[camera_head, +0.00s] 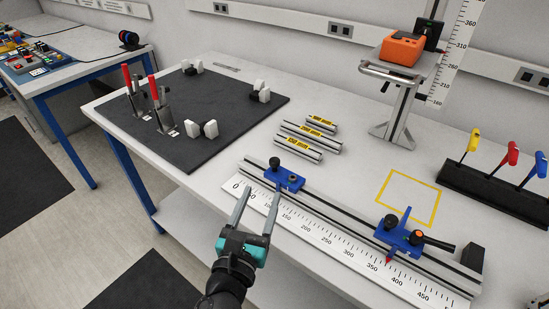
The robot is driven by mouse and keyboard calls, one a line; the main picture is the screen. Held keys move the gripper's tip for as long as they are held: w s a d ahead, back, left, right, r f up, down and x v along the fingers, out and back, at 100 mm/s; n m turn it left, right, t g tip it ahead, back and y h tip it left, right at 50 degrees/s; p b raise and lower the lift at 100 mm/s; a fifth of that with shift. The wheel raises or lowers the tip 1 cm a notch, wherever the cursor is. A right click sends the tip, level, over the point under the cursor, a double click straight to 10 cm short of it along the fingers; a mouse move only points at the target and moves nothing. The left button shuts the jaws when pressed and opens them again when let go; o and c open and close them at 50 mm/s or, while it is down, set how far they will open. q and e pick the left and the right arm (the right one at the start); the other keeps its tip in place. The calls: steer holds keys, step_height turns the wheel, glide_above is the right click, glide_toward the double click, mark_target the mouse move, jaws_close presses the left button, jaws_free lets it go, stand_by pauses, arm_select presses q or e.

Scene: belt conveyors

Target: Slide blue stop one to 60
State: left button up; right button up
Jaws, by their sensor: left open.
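A measuring rail with a white scale (335,240) runs from 0 at the left to past 450 at the right. A blue stop (288,179) with a black knob (275,164) sits on the rail near the low end. My right gripper is not in view.
Several metal bars with yellow labels (310,137) lie behind the rail. A dark mat (225,105) with red-handled clamps (157,105) is at left. A yellow square outline (432,215) marks empty table. A black rack (490,190) holds coloured-handled tools at right.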

mark_target(273, 164)
arm_select(q)
steer(key=x, duration=1.2)
steer(key=shift+w+b, duration=0.1)
steer(key=shift+b, duration=0.2)
jaws_close()
stand_by(0.9)
